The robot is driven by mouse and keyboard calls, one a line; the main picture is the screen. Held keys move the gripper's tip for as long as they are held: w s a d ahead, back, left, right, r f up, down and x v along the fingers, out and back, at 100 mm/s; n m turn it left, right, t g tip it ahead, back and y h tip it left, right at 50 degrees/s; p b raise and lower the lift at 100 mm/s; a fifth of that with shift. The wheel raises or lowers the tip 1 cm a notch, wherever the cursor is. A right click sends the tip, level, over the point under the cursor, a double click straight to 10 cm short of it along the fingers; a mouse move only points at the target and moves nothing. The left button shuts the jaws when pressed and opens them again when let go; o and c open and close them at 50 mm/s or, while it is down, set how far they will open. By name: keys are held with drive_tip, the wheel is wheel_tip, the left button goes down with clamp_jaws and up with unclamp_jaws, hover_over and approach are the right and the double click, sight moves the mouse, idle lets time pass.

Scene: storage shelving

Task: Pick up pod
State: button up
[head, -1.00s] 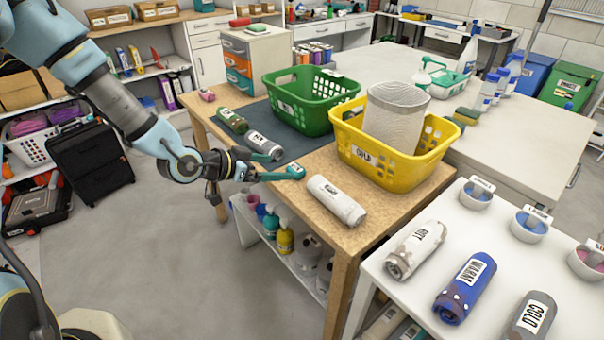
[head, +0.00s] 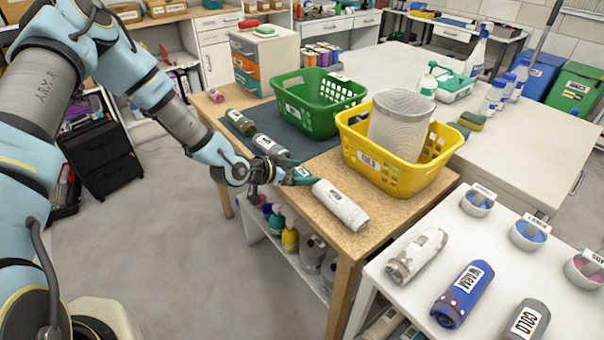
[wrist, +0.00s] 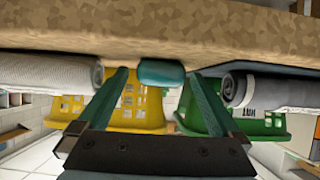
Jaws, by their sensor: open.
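A small teal rounded object (wrist: 162,73), which looks like the pod, shows in the wrist view at the table edge, between and slightly beyond my fingertips. My gripper (wrist: 160,84) is open, with one teal finger on each side of it and no clear contact. In the head view my gripper (head: 292,172) is at the front edge of the wooden table (head: 285,195), between a grey roll (head: 268,146) and a white labelled roll (head: 340,205). There the pod is hard to tell from the teal fingers.
A green basket (head: 318,108) and a yellow basket (head: 388,172) holding a white mesh bin (head: 400,125) stand behind. The rolls lie close on both sides of my gripper. A white table (head: 400,300) with labelled rolls and bowls stands at right.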

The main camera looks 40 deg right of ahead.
drive_tip(key=c, duration=1.4)
